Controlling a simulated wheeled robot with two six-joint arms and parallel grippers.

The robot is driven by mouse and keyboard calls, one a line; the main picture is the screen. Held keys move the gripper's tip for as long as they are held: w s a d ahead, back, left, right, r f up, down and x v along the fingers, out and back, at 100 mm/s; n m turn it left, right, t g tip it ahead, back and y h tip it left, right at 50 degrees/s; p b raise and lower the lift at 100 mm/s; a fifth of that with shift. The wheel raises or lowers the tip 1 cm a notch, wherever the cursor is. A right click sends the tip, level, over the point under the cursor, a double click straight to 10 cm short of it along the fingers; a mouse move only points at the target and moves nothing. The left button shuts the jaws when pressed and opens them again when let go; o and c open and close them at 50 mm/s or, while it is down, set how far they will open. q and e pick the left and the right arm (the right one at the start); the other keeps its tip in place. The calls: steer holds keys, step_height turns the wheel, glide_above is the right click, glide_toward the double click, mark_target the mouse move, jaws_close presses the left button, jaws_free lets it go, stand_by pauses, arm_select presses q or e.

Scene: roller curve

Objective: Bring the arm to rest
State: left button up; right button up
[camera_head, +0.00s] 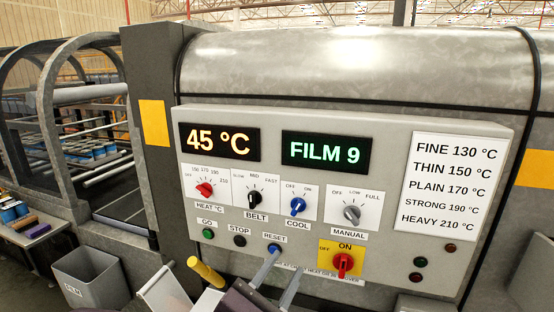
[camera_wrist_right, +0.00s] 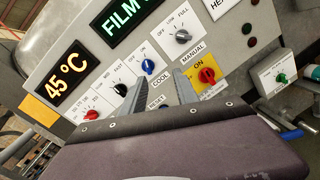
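My right gripper (camera_head: 287,260) comes in from the bottom of the head view, in front of the lower part of the control panel (camera_head: 400,262). Its two grey fingers are apart with nothing visible between them; the wrist view also shows the open right gripper (camera_wrist_right: 158,78). The blue reset button (camera_head: 273,247) shows close to one fingertip in the head view; I cannot tell whether they touch. The red main switch (camera_head: 343,265) on its yellow plate is just right of the fingers and points to ON. My left gripper is not in view.
Displays read 45 °C (camera_head: 219,141) and FILM 9 (camera_head: 325,152). Knobs for heat (camera_head: 205,189), belt (camera_head: 254,198), cool (camera_head: 298,206) and manual (camera_head: 351,213) sit above my gripper. A yellow rod (camera_head: 205,271) stands left of it. A grey bin (camera_head: 90,283) is at lower left.

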steer(key=w+d+m+g+h, duration=0.2)
steer(key=w+d+m+h, duration=0.15)
steer(key=d, duration=0.45)
steer(key=s+d+f+m+g+h, duration=0.1)
steer(key=s+d+f+m+g, duration=0.1)
steer(key=d+f+g, duration=0.45)
steer(key=s+d+f+m+g+h, duration=0.2)
steer(key=d+m+g, duration=0.1)
steer(key=d, duration=0.7)
steer(key=s+d+f+m+g+y, duration=0.4)
steer(key=s+d+f+m+g, duration=0.15)
steer(key=s+f, duration=0.35)
steer(key=s+a+f+m+g+y, duration=0.1)
steer(key=s+a+f+m+y, duration=0.1)
steer(key=f+m+y, duration=0.15)
steer(key=s+a+f+m+g+y, duration=0.1)
steer(key=s+a+f+m+y, duration=0.15)
steer(key=f, duration=0.25)
steer(key=w+a+f+m+t+y, duration=0.3)
steer(key=w+a+m, duration=0.3)
steer(key=a, duration=0.2)
steer(key=shift+w+a+f+t+y, duration=0.15)
steer(key=shift+w+f+t+y, duration=0.2)
steer(key=shift+y, duration=0.3)
